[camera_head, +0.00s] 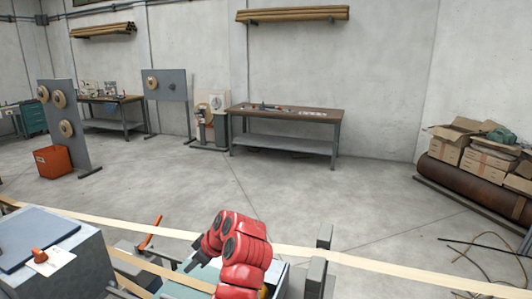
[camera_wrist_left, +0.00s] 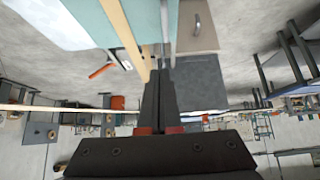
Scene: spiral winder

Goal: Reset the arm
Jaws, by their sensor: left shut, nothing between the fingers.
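My red left arm (camera_head: 240,250) rises from the bottom middle of the head view and bends over the machine. Its dark left gripper (camera_head: 194,263) hangs at the left of the bend, small and partly hidden. In the left wrist view the two black fingers of the left gripper (camera_wrist_left: 160,75) lie together, shut and empty. Beyond them are a pale strip (camera_wrist_left: 129,35) and a teal surface (camera_wrist_left: 90,12). My right gripper is in neither view.
A pale strip (camera_head: 400,268) runs across the machine. An orange-handled lever (camera_head: 151,233) stands left of my arm, near a grey box (camera_head: 85,265). A workbench (camera_head: 285,113) stands at the back wall; cardboard boxes (camera_head: 488,160) are at right. Open floor (camera_head: 300,190) lies between.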

